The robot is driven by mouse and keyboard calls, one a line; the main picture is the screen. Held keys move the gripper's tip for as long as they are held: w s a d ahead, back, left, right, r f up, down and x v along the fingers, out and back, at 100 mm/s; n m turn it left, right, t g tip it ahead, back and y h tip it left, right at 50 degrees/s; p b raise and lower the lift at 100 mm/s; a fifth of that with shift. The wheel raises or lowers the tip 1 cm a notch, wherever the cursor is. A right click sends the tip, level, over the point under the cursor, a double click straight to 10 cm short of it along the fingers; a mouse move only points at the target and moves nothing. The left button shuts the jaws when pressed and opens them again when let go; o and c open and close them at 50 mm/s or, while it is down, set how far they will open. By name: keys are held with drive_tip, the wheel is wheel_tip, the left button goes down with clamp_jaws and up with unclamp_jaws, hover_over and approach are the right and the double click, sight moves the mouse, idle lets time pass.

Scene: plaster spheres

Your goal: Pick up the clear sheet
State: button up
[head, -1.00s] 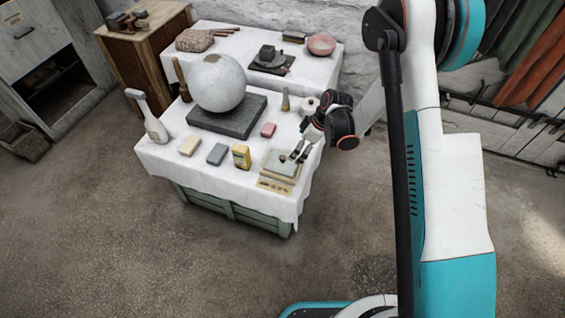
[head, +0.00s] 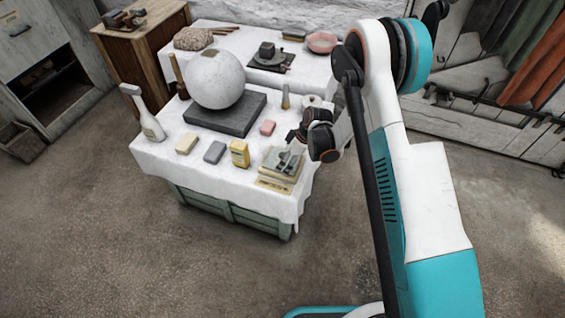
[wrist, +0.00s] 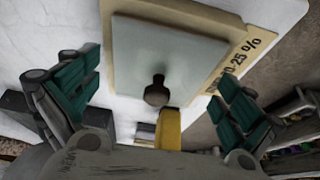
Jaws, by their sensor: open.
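The clear sheet (wrist: 150,45) is a pale, see-through square plate with a dark round knob (wrist: 157,92) on it. It lies on a cream board printed "10-25 %" (wrist: 236,60). In the head view the sheet (head: 281,163) is at the right front of the white-draped table. My gripper (wrist: 158,78) is open, its green-padded fingers apart on the left and right of the sheet and knob, holding nothing. The exact gap is hard to tell.
A yellow box (head: 240,154) stands just left of the board. A large plaster sphere (head: 215,78) rests on a dark slab (head: 225,117).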

drive_tip(key=c, duration=0.9)
drive_tip(key=shift+c, duration=0.2)
drive_tip(key=shift+r, duration=0.15)
